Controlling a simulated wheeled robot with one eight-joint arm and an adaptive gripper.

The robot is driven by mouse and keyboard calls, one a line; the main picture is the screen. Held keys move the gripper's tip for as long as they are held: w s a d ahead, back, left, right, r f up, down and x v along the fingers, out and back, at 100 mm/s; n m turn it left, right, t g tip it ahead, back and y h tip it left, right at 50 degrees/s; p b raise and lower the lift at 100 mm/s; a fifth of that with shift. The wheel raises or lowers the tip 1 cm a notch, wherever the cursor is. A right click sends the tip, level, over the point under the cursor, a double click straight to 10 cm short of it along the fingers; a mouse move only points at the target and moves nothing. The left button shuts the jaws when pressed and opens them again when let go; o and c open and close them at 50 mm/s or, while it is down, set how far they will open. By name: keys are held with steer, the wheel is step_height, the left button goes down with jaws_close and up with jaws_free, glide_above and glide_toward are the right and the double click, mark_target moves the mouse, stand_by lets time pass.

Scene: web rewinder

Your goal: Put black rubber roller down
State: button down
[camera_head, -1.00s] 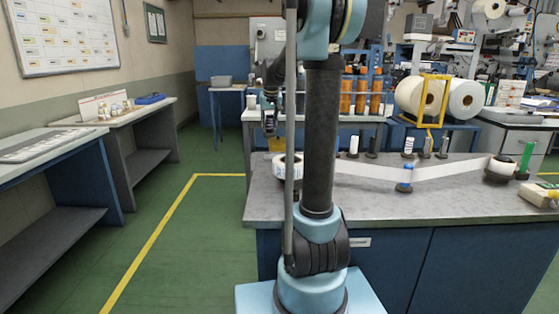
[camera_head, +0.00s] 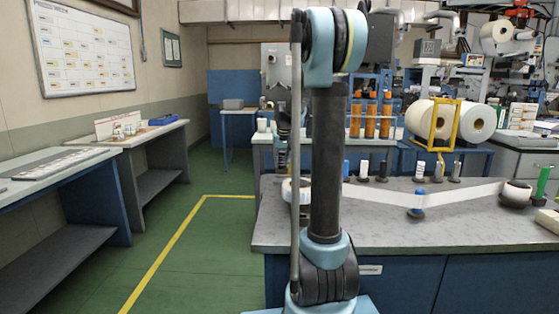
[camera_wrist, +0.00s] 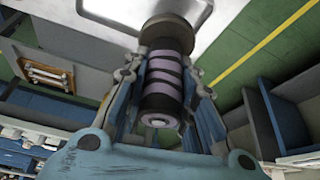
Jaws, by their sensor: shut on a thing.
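The black rubber roller (camera_wrist: 162,92) shows in the wrist view as a dark cylinder with pale purplish bands and a wider brownish disc at its far end. My gripper (camera_wrist: 164,84) is shut on it, with one blue finger on each side. In the head view my gripper (camera_head: 282,150) is small and partly hidden behind my arm. It is near the left end of the grey bench (camera_head: 400,228). The roller cannot be made out clearly there. I cannot tell whether the roller touches any surface.
On the bench are a white roll (camera_head: 290,191) at the left end, several upright posts, a blue-topped post (camera_head: 418,204) and another roll (camera_head: 516,193), joined by a white web. Green floor is open left of the bench. A side table (camera_head: 150,132) stands farther left.

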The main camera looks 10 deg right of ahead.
mark_target(283, 155)
steer(key=shift+f, duration=1.95)
steer(key=c, duration=1.3)
jaws_free()
steer(key=shift+r, duration=0.1)
steer(key=v, duration=1.1)
steer(key=shift+s+r, duration=0.25)
steer(key=shift+r, duration=0.1)
